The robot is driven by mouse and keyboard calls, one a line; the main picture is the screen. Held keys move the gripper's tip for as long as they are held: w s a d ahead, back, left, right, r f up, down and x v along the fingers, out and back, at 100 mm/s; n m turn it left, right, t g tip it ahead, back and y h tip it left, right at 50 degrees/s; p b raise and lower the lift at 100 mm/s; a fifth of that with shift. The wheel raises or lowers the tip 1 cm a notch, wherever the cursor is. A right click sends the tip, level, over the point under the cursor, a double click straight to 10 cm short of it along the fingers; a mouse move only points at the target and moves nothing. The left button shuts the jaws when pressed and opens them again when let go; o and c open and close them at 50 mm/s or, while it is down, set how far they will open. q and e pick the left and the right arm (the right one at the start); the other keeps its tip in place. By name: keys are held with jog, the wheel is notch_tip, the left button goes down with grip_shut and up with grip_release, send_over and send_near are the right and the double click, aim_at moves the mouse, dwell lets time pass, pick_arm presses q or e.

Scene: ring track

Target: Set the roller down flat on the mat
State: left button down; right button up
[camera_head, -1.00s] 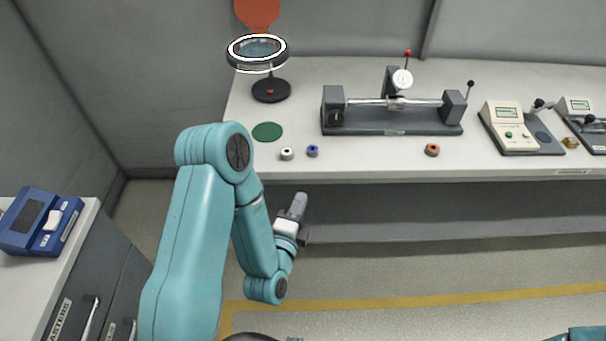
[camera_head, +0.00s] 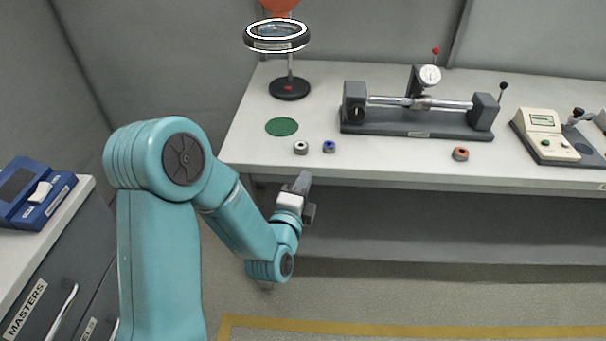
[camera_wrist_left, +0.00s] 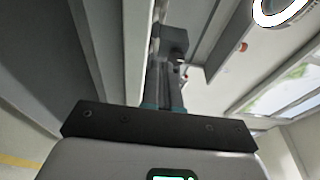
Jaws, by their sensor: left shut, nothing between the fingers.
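A round green mat (camera_head: 282,127) lies flat on the white bench at its left end. Three small roller-like pieces stand near the front edge: a white-topped one (camera_head: 300,148) just right of the mat, a blue-centred one (camera_head: 329,147) beside it, and an orange-centred one (camera_head: 460,154) farther right. None is on the mat. My left gripper (camera_head: 304,180) is shut and empty, in front of the bench edge and below the white and blue pieces in the picture. In the wrist view, its dark fingers (camera_wrist_left: 172,45) point away from the camera. My right gripper is out of view.
A magnifier lamp (camera_head: 289,88) stands behind the mat. A bench fixture with a metal shaft and dial (camera_head: 415,130) stands behind the pieces. A beige instrument (camera_head: 545,140) is at right. A blue device (camera_head: 40,192) sits on the left cabinet.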

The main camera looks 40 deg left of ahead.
aim_at(298, 149)
pick_arm(q)
jog(key=p+x, duration=0.2)
jog(key=x, duration=0.3)
jog(key=shift+w+a, duration=0.25)
jog(key=shift+a, duration=0.05)
jog(key=shift+w+a+r, duration=0.1)
jog(key=shift+w+a, duration=0.1)
jog(key=shift+a, duration=0.25)
jog(key=shift+w+a, duration=0.15)
jog(key=shift+a, duration=0.35)
jog(key=shift+w+a, duration=0.35)
jog(key=shift+a, duration=0.15)
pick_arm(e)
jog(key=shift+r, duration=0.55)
pick_arm(q)
jog(key=a+b, duration=0.1)
jog(key=w+a+b, duration=0.1)
jog(key=shift+w+a+f, duration=0.1)
jog(key=shift+a+f, duration=0.1)
jog(key=shift+a, duration=0.1)
jog(key=shift+r, duration=0.1)
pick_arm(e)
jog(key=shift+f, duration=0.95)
